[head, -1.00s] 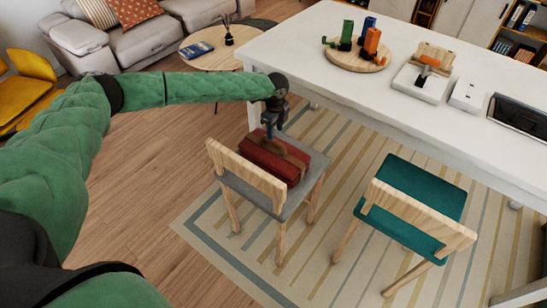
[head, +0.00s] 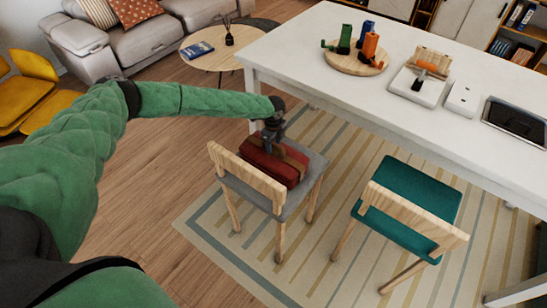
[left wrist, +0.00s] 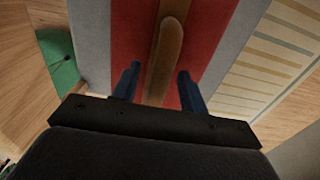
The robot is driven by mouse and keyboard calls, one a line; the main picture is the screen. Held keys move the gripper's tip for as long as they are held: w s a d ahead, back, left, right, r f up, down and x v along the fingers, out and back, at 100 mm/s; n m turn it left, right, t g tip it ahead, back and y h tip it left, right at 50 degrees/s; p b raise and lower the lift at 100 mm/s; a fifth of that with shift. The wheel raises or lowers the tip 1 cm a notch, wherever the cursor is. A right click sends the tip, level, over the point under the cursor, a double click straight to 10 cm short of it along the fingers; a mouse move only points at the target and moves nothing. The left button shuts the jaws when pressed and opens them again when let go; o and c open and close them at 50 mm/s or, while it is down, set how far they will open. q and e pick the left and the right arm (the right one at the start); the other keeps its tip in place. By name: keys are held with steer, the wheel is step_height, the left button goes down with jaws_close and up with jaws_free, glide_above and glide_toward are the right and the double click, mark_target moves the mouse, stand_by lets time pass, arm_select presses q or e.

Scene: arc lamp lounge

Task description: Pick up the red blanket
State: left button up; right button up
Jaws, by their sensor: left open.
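The red blanket (head: 262,161) lies folded on the grey seat of a wooden chair, with a brown strap (head: 294,157) around it. In the left wrist view the red blanket (left wrist: 213,27) fills the middle, and the raised brown strap (left wrist: 166,50) runs between my fingers. My left gripper (head: 270,145) is just above the blanket at the strap. It also shows in the left wrist view (left wrist: 156,84), open, with one dark blue finger on each side of the strap. Whether the fingertips touch the blanket I cannot tell. My right gripper is not in view.
The chair's wooden backrest (head: 245,176) stands on the near side of the blanket. A white table (head: 330,88) is just behind, holding several objects. A teal chair (head: 428,190) stands to the right. Wooden floor (head: 140,210) is clear at left.

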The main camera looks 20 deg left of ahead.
arm_select(q)
steer(key=shift+f, duration=0.15)
jaws_close()
stand_by(1.4)
